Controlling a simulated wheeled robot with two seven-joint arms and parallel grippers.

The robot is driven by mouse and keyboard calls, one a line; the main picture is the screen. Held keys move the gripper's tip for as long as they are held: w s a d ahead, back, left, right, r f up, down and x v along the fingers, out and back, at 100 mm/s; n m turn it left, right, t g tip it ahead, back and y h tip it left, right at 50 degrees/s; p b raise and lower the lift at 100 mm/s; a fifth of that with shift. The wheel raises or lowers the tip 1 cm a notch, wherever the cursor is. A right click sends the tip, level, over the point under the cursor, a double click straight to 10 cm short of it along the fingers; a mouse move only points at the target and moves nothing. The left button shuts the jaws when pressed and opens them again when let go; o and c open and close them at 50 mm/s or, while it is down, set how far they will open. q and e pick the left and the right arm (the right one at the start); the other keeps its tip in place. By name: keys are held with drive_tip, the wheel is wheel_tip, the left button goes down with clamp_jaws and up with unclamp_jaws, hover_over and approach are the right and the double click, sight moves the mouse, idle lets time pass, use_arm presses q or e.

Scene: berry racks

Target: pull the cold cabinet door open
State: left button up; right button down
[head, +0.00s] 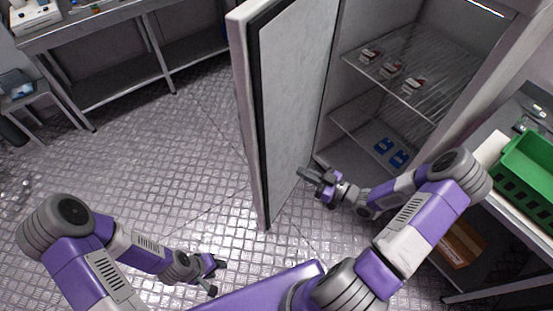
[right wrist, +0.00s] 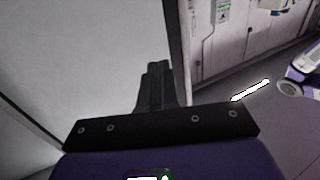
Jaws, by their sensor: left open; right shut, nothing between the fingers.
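The cold cabinet door (head: 290,95) stands swung wide open, its pale inner panel and dark seal facing the cabinet opening. The cold cabinet (head: 335,100) shows its interior with wire shelves. My right gripper (head: 308,176) is shut and empty, at the inner side of the door near its lower part. In the right wrist view, the shut fingers (right wrist: 154,80) are in front of the pale door panel (right wrist: 90,50), close to its edge; I cannot tell if they touch it. My left gripper (head: 218,277) is open and empty, low over the floor on the left. The door's handle is not visible.
Small packs (head: 390,70) sit on the upper wire shelf and blue items (head: 383,146) lie lower in the cabinet. A green crate (head: 526,172) stands on a bench at the right. A metal table (head: 100,28) is at the back left. The floor left of the door is clear.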

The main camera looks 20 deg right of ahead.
sight(269, 155)
drive_tip(key=b+x, duration=0.2)
drive_tip(key=x, duration=0.8)
drive_tip(key=shift+w+a, duration=0.15)
drive_tip(key=shift+w, duration=0.1)
use_arm(q)
wheel_tip(269, 155, down, 2)
drive_tip(key=shift+f, duration=0.15)
use_arm(e)
drive_tip(key=shift+w, duration=0.1)
